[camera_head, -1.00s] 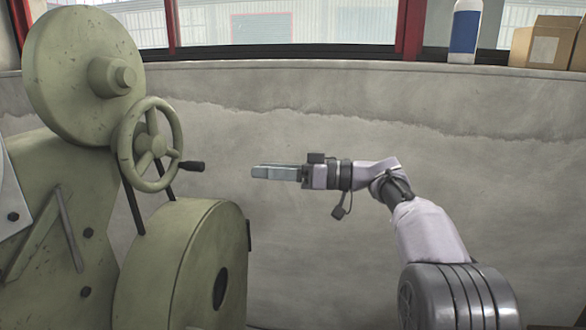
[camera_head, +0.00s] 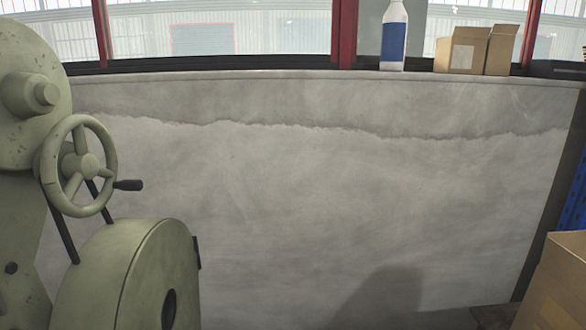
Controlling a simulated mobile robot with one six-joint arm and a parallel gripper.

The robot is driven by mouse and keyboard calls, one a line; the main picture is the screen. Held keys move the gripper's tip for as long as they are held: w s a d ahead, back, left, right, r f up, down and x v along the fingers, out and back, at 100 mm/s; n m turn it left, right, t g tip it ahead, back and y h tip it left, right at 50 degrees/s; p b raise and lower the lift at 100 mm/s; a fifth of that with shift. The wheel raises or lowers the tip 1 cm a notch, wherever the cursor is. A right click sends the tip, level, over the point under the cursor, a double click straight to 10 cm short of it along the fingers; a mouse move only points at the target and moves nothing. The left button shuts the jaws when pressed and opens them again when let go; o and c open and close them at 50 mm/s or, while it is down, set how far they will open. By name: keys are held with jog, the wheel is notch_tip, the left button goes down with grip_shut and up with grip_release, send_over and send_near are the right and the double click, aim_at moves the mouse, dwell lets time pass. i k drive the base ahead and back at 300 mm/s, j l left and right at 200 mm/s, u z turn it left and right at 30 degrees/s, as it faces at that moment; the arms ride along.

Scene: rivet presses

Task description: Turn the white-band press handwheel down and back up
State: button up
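A green press (camera_head: 125,275) stands at the left edge of the head view, partly cut off by the frame. Its spoked handwheel (camera_head: 79,165) faces right, with a dark crank handle (camera_head: 128,185) sticking out to the right at the wheel's lower right. No white band shows on the visible part of this press, so I cannot tell whether it is the white-band one. My gripper and arm are out of view.
A bare grey wall (camera_head: 330,200) fills the middle. A bottle with a blue label (camera_head: 394,40) and cardboard boxes (camera_head: 470,50) stand on the ledge. Another cardboard box (camera_head: 555,285) is at the lower right, near a blue frame (camera_head: 574,200).

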aim_at(79, 166)
jog(key=u, duration=1.6)
